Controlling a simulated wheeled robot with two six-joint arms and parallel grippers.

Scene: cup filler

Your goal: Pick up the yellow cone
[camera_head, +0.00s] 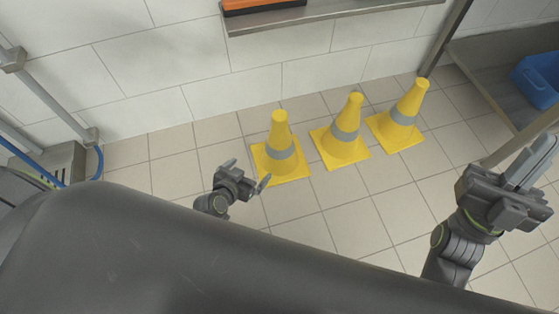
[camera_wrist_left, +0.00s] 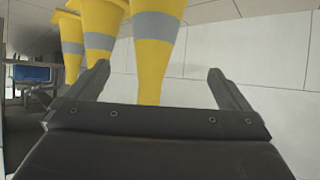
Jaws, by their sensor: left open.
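Three yellow cones with grey bands stand upright in a row on the tiled floor: a left cone (camera_head: 280,128), a middle cone (camera_head: 354,112) and a right cone (camera_head: 415,97). My left gripper (camera_head: 247,173) is open and empty, just left of and in front of the left cone. In the left wrist view, the nearest cone (camera_wrist_left: 152,65) appears upside down between the open fingers (camera_wrist_left: 158,67), beyond them; I see no contact. The other two cones show at the left there. My right gripper (camera_head: 533,152) is raised at the right, away from the cones; its finger opening is unclear.
A tiled wall (camera_head: 170,70) rises behind the cones, with a metal shelf (camera_head: 330,14) holding an orange item above. A metal rack (camera_head: 505,55) with a blue bin (camera_head: 538,78) stands at the right. Pipes (camera_head: 50,100) stand at the left. Floor in front of the cones is clear.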

